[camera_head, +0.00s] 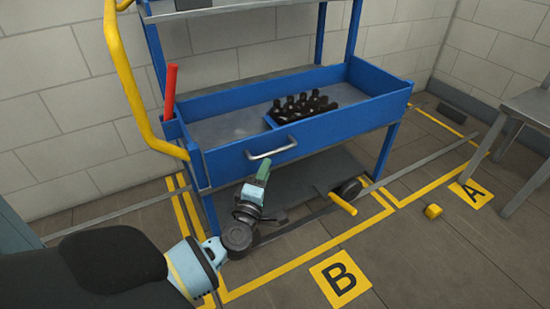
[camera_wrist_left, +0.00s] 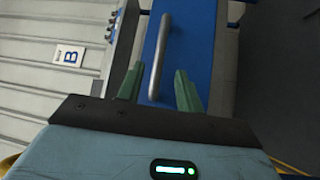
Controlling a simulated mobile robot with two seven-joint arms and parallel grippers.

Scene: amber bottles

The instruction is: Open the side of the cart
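The blue cart (camera_head: 340,118) stands against the wall, with a grey metal handle (camera_head: 272,147) on its front side panel (camera_head: 228,159). The panel stands upright. My left gripper (camera_head: 262,172) is just below the handle in the head view. In the left wrist view its two green fingers (camera_wrist_left: 158,88) are apart, and the handle (camera_wrist_left: 160,55) lies ahead between them, against the blue panel (camera_wrist_left: 193,50). I cannot tell whether the fingers reach around the handle. My right gripper is not in view.
Several dark bottles (camera_head: 302,105) stand in the cart's tray. A yellow rail (camera_head: 125,75) and a red handle (camera_head: 170,88) are at the cart's left. A yellow pedal bar (camera_head: 342,204) sticks out low in front. A grey table (camera_head: 528,110) is at right.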

